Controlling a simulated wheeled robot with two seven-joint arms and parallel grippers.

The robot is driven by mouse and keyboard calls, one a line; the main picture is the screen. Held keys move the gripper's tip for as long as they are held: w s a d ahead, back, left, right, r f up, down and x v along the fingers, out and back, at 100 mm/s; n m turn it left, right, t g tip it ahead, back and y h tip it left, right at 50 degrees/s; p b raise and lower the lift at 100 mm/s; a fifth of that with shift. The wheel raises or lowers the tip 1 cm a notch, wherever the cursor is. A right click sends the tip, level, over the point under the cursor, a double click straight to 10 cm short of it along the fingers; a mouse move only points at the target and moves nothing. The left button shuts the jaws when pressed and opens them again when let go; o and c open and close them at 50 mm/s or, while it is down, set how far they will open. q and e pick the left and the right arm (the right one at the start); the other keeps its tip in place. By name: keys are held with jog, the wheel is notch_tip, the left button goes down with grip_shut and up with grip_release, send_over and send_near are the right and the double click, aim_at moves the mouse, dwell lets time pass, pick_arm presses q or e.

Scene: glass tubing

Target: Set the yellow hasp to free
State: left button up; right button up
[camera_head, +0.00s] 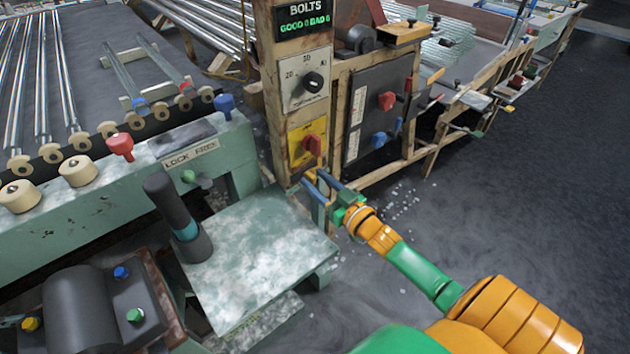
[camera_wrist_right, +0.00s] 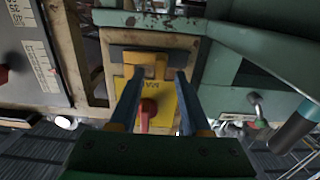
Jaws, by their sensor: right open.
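The yellow hasp (camera_wrist_right: 150,64) shows in the right wrist view, in front of a dark plate on the wooden post, beside a yellow plate (camera_wrist_right: 162,95) with a red knob (camera_wrist_right: 147,110). In the head view the yellow plate (camera_head: 296,154) and red knob (camera_head: 312,145) are low on the post; the hasp is small and partly hidden there. My right gripper (camera_head: 317,181) is open just below that plate. In the right wrist view its fingers (camera_wrist_right: 157,76) are apart, either side of the hasp in the picture; contact cannot be told. My left gripper is not in view.
A LOCK FREE label (camera_head: 190,154) is on the green bench left of the post. A pale green table (camera_head: 265,250) with a dark upright handle (camera_head: 168,205) stands left of my right gripper. A dark cabinet (camera_head: 375,115) is right of the post. Open floor lies to the right.

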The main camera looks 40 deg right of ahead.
jog(key=shift+w, duration=0.35)
grip_shut()
dwell(1.2)
